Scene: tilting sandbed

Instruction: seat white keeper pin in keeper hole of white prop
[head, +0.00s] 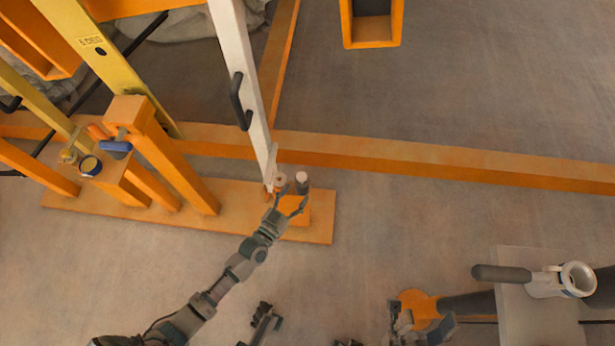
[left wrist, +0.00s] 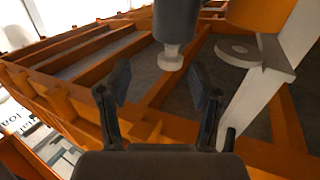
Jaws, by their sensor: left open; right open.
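The white prop (head: 238,60) slants down with a black handle on its side; its lower part shows at the right of the left wrist view (left wrist: 262,90). A flat light tab with a round hole (left wrist: 238,50) sticks out from it. The keeper pin (head: 302,177) has a pale end beside the prop's foot; in the left wrist view it is a grey cylinder with a light tip (left wrist: 170,55). My left gripper (head: 288,199) is open, its fingers either side of the pin's line, apparently not touching it.
An orange base plate (head: 318,230) lies under the prop's foot. A long orange beam (head: 430,158) runs behind. Orange posts and a blue-handled part (head: 115,147) stand at left. A pale stand (head: 520,320) with a white ringed part (head: 578,278) is at lower right.

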